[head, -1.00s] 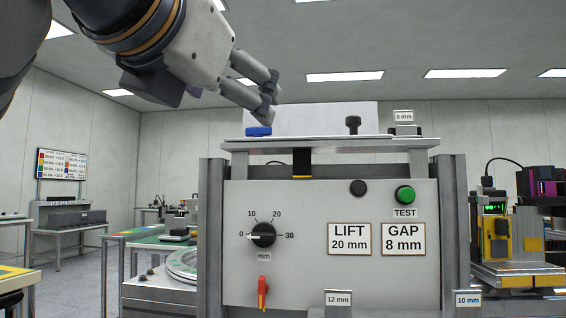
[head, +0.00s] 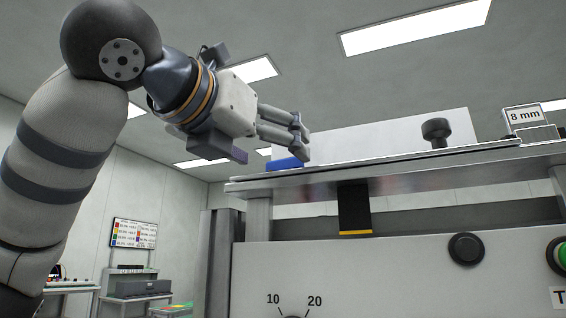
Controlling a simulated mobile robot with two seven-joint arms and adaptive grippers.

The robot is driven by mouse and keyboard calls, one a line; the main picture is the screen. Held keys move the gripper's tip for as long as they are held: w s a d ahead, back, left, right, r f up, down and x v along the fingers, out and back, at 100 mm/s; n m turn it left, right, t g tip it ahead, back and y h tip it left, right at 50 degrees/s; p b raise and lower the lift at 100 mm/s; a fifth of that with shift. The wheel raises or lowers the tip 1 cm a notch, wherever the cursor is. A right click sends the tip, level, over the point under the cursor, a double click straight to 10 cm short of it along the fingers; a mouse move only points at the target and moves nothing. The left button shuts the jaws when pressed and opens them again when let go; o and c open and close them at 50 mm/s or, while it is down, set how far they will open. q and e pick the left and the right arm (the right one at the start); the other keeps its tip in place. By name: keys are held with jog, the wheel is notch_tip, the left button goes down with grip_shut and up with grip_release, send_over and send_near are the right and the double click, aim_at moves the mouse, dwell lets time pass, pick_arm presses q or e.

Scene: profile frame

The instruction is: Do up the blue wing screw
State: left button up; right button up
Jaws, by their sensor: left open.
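The blue wing screw (head: 285,164) sits at the left end of the raised plate (head: 400,164) on top of the machine. Only its blue side shows above the plate edge. My left gripper (head: 301,146) comes in from the left with its fingertips just above and beside the blue screw. The fingers hold nothing that I can see. Whether a fingertip touches the screw cannot be told from this low angle. My right gripper is not in view.
A black knob (head: 436,132) stands on the plate to the right. A white panel (head: 380,138) rises behind it. An "8 mm" sign (head: 525,118) stands at the far right. The machine's front panel (head: 370,275) carries a dial and buttons below.

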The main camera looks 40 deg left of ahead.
pick_arm(q)
jog(key=shift+w+a, duration=0.15)
jog(key=shift+w, duration=0.8)
jog(key=shift+w+a, duration=0.1)
jog(key=shift+w, duration=0.8)
jog(key=c, duration=1.2)
jog(key=shift+o, duration=0.2)
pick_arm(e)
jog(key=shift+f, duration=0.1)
